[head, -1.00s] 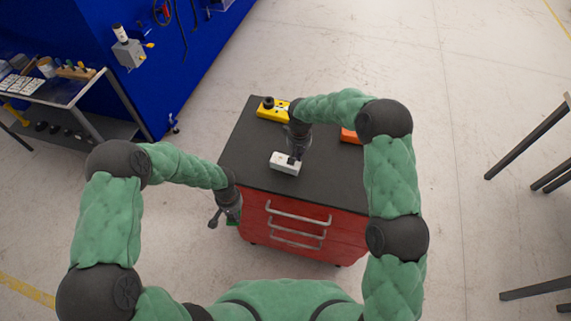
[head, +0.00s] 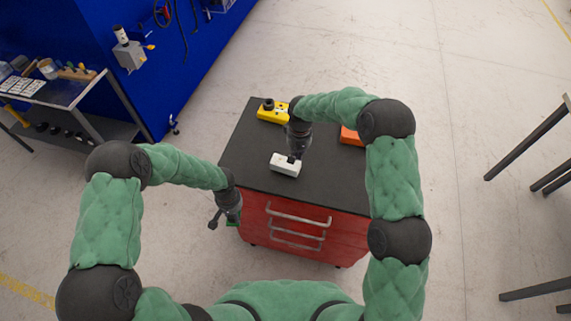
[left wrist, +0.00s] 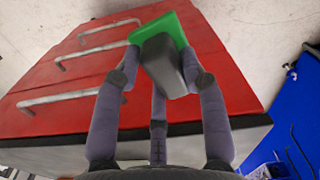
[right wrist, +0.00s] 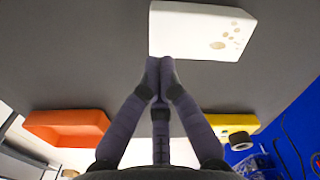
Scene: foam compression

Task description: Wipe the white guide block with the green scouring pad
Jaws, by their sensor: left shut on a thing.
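The white guide block (head: 282,168) lies on the dark top of the red cabinet, near its front edge. In the right wrist view the block (right wrist: 195,30) carries several brownish spots on its face. My right gripper (right wrist: 161,66) has its fingertips together at the block's near edge; whether they touch it I cannot tell. It reaches down to the block in the head view (head: 294,156). My left gripper (left wrist: 160,76) is shut on the grey grip of the green scouring pad (left wrist: 172,24). It hangs beside the cabinet's front left corner, below the top, in the head view (head: 231,217).
A yellow block with a black knob (head: 273,112) stands at the back left of the cabinet top (head: 240,150). An orange block (head: 350,136) lies at the right, partly behind my right arm. Drawer handles (head: 298,217) stick out in front. The top's left side is clear.

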